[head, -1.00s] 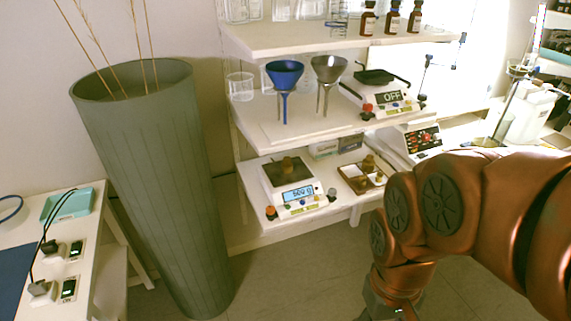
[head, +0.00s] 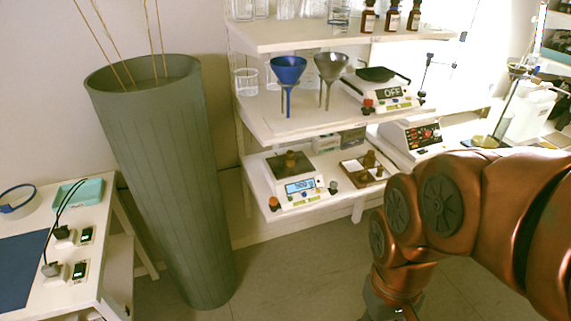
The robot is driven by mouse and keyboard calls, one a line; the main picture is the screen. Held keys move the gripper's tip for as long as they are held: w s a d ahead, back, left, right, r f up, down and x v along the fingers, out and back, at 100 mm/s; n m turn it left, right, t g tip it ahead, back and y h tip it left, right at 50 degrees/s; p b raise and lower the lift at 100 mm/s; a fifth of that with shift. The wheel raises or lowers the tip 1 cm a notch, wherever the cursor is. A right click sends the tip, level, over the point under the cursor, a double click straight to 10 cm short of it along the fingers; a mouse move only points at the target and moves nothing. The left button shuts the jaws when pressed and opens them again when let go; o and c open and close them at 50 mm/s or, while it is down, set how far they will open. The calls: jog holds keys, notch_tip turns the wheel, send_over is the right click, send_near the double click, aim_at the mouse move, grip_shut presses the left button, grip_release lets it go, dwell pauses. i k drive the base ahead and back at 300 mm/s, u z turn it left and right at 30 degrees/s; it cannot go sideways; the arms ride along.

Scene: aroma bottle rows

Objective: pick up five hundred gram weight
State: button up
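A small brass weight (head: 291,160) stands upright on the dark plate of a white digital scale (head: 308,195) on the lower shelf. The scale's lit blue display seems to read about 500 g. More brass weights (head: 369,159) of different sizes sit in a wooden tray (head: 352,180) to the right of the scale. My gripper (head: 392,313) is at the bottom edge, mostly cut off and below my arm's joints. It is well apart from the shelf and the weights, and its fingers cannot be made out.
A tall grey-green vase (head: 165,190) with dry stalks stands left of the shelf. A white table (head: 112,240) is at left. The floor in front is clear.

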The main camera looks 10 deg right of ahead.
aim_at(290, 159)
jog(key=k, duration=1.15)
jog(key=u, duration=0.65)
jog(key=i, duration=0.7)
jog(key=u, duration=0.65)
jog(key=i, duration=0.75)
jog(key=z, duration=0.7)
jog(key=i, duration=0.7)
jog(key=z, duration=0.6)
